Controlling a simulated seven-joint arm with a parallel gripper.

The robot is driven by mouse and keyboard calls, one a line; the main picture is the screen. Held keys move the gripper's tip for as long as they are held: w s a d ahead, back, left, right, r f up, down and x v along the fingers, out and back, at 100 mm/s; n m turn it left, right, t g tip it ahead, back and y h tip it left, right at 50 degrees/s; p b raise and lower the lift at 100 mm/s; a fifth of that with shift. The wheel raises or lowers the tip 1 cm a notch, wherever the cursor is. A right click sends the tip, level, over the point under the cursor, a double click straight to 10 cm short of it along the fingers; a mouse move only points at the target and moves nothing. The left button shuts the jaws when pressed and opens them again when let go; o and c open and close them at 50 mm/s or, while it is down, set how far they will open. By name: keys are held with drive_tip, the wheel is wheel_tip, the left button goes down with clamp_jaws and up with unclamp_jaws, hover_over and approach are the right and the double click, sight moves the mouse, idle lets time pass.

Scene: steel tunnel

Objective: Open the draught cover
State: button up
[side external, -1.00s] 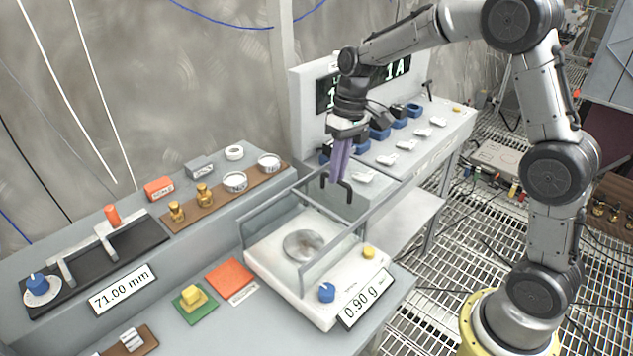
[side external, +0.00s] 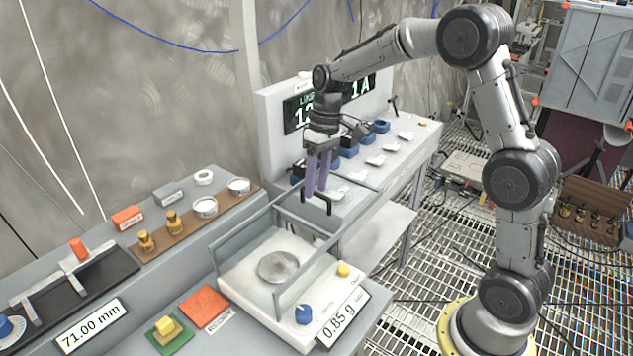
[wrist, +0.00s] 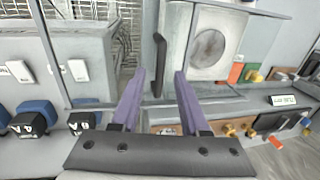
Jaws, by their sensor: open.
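The draught cover (side external: 285,225) is a grey-framed, clear-looking cover over the white balance (side external: 250,303), with the round metal pan (side external: 278,266) visible below. A black bracket-shaped handle (side external: 328,203) stands at its far side. My gripper (side external: 314,190) has purple fingers, points down and is open and empty, right by the handle. In the wrist view, the handle (wrist: 160,62) appears just beyond the gap between the fingertips of my gripper (wrist: 160,74). I cannot tell whether they touch it. The balance display (side external: 343,318) reads 0.85 g.
Brass weights (side external: 172,222) stand behind.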

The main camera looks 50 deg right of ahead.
sight(323, 205)
wheel_tip(323, 205, up, 14)
drive_tip(key=d, duration=0.2)
drive_tip(key=shift+d+f, duration=0.2)
drive_tip(key=shift+d, duration=0.15)
idle(0.3)
drive_tip(key=s+a+r+n+t+h, duration=0.1)
drive_tip(key=s+a+r, duration=0.25)
drive_tip(key=s, duration=0.35)
drive_tip(key=s+a+r+t, duration=0.2)
drive_tip(key=s+a+r, duration=0.15)
drive_tip(key=s, duration=0.45)
drive_tip(key=s+f+m+t+h, duration=0.1)
drive_tip(key=s+f+t, duration=0.1)
drive_tip(key=s+f, duration=0.8)
wheel_tip(323, 205, down, 2)
drive_tip(key=shift+s+f+t, duration=0.25)
drive_tip(key=shift+t, duration=0.05)
